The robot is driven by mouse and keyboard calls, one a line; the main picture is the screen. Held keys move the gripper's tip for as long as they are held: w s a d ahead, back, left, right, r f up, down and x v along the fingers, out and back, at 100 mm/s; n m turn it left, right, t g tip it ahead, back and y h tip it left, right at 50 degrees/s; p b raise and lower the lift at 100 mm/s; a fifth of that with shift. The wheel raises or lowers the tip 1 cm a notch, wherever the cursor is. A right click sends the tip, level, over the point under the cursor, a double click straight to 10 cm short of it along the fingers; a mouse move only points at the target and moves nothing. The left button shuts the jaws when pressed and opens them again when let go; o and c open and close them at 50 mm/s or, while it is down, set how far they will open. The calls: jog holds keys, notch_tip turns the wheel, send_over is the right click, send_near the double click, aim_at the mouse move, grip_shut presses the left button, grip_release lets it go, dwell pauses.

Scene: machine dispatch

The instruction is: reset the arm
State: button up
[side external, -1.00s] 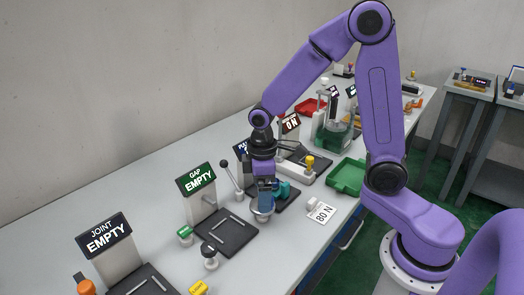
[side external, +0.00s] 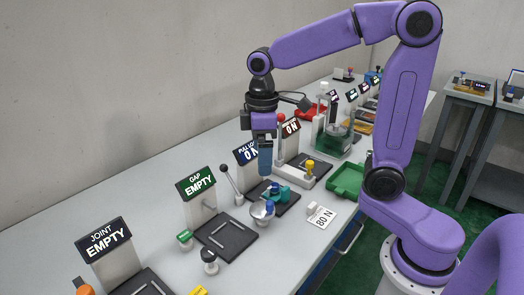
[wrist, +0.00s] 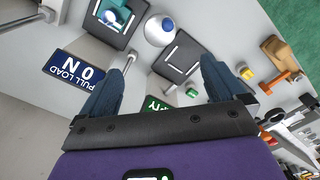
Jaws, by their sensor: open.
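My purple arm holds my gripper (side external: 264,160) up above the bench, over the area by the PULL LOAD station. In the wrist view my gripper (wrist: 158,95) has its two blue-grey fingers spread wide apart with nothing between them. Below it a silver, round-topped piece (side external: 262,211) stands on the bench beside the teal part (side external: 277,191) on its dark plate. The silver piece also shows in the wrist view (wrist: 159,29), beyond the fingers and apart from them.
Signed stations line the bench: JOINT EMPTY (side external: 104,239), GAP EMPTY (side external: 196,184) and PULL LOAD (side external: 246,152). A black-knobbed lever (side external: 230,182) stands close by. A green tray (side external: 346,179) and an 80 N card (side external: 324,216) lie on the right. The air around my gripper is clear.

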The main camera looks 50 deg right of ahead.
jog(key=s+f+n, duration=0.1)
jog(key=s+f, duration=0.1)
jog(key=s, duration=0.8)
jog(key=s+f+n, duration=0.2)
jog(key=s+f, duration=0.1)
jog(key=s, duration=0.8)
jog(key=shift+d+f, duration=0.25)
jog(key=shift+d, duration=0.05)
